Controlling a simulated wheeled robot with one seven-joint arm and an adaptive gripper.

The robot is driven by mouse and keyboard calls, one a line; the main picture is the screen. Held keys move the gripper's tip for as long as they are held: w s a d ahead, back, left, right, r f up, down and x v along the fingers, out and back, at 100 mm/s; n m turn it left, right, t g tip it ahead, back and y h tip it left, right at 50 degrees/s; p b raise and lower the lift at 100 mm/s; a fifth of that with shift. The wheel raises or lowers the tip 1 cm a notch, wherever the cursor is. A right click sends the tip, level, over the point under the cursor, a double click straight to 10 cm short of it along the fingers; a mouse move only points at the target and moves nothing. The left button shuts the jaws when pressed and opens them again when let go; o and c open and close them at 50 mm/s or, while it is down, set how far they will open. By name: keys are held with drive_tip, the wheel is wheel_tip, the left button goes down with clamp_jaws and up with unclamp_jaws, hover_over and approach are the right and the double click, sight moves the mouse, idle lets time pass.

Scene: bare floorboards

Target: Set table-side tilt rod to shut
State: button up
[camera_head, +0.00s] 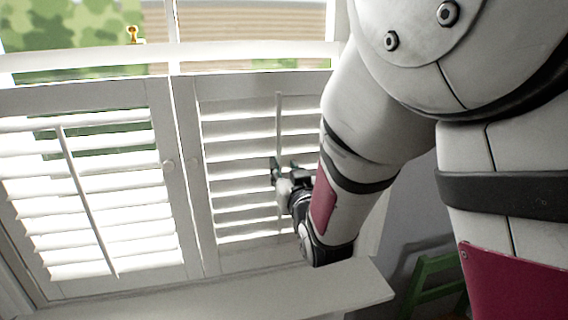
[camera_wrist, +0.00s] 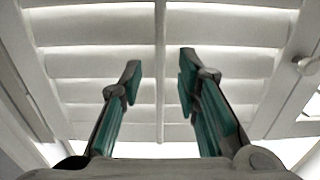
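Two white louvred shutter panels stand side by side below the window. The right panel (camera_head: 203,207) has a thin vertical tilt rod (camera_head: 279,120) on its slats; the left panel (camera_head: 157,120) has its own rod (camera_head: 85,200). Slats in both panels show bright gaps. Which rod is table-side is not certain; the right one is nearer the green furniture. My gripper (camera_head: 283,169) is at the right rod. In the wrist view my gripper (camera_wrist: 160,62) is open, with the rod (camera_wrist: 160,110) upright between its fingers, apparently untouched. The forearm hides the right panel's lower right edge.
A white sill (camera_head: 300,292) runs below the panels. Round knobs sit on the meeting stiles, one on the left panel (camera_head: 168,164); a knob also shows in the wrist view (camera_wrist: 308,66). A brass catch (camera_head: 132,34) is above. Green furniture (camera_head: 437,280) stands lower right.

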drive_tip(key=shift+v, duration=1.4)
